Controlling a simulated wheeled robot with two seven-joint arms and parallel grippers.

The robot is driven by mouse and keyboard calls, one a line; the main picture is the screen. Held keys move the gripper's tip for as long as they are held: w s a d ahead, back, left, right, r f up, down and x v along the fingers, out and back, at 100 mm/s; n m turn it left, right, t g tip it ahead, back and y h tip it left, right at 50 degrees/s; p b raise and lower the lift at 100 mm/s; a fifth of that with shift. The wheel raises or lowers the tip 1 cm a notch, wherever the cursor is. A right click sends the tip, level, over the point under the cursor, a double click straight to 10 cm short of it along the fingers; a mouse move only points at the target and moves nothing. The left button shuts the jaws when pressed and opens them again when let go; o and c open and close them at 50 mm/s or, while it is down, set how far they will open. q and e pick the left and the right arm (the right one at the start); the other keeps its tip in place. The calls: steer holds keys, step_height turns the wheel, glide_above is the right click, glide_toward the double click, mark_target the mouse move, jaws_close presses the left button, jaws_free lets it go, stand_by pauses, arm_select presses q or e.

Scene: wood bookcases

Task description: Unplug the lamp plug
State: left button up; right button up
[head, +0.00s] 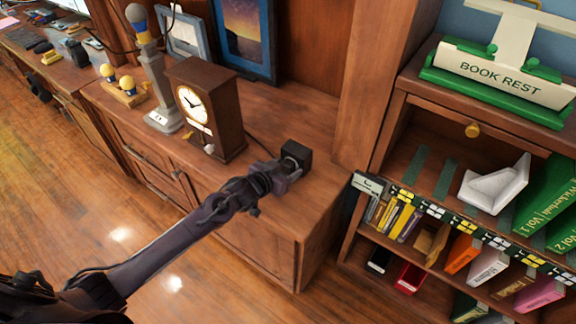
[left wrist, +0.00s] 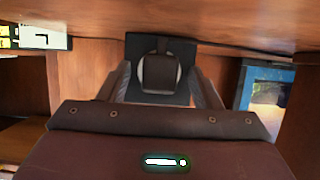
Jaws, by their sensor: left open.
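A black box, which looks like the socket block (head: 298,152), stands on the cabinet top near its right end. In the left wrist view the socket block (left wrist: 187,96) shows behind a dark, squarish plug (left wrist: 158,75), with a pale round face around the plug. The plug appears seated in it. My left gripper (head: 287,172) reaches the front of the block. Its two fingers (left wrist: 161,88) are open, one on each side of the plug; I cannot tell whether they touch it. The lamp (head: 155,75), grey with a yellow and blue top, stands left of the clock.
A brown clock (head: 205,105) stands left of the socket block, with a dark cord (head: 262,146) running between them. Framed pictures (head: 243,35) lean behind. A bookcase (head: 385,130) with books stands at the right. The cabinet top (head: 315,110) behind the block is clear.

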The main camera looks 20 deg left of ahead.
stand_by(0.7)
arm_select(q)
jaws_close()
stand_by(0.4)
steer(key=shift+s+p, duration=0.15)
steer(key=shift+p, duration=0.15)
steer(key=shift+s+a+r+p, duration=0.1)
steer(key=shift+s+a+p, duration=0.1)
steer(key=shift+s+p, duration=0.25)
steer(key=shift+s+a+p, duration=0.15)
steer(key=shift+s+p, duration=0.1)
steer(key=shift+s, duration=0.25)
steer(key=shift+s+a+p, duration=0.35)
steer(key=shift+s+p, duration=0.2)
steer(key=shift+s, duration=0.35)
steer(key=shift+s+a+p, duration=0.3)
steer(key=shift+s+p, duration=0.25)
steer(key=shift+s, duration=0.3)
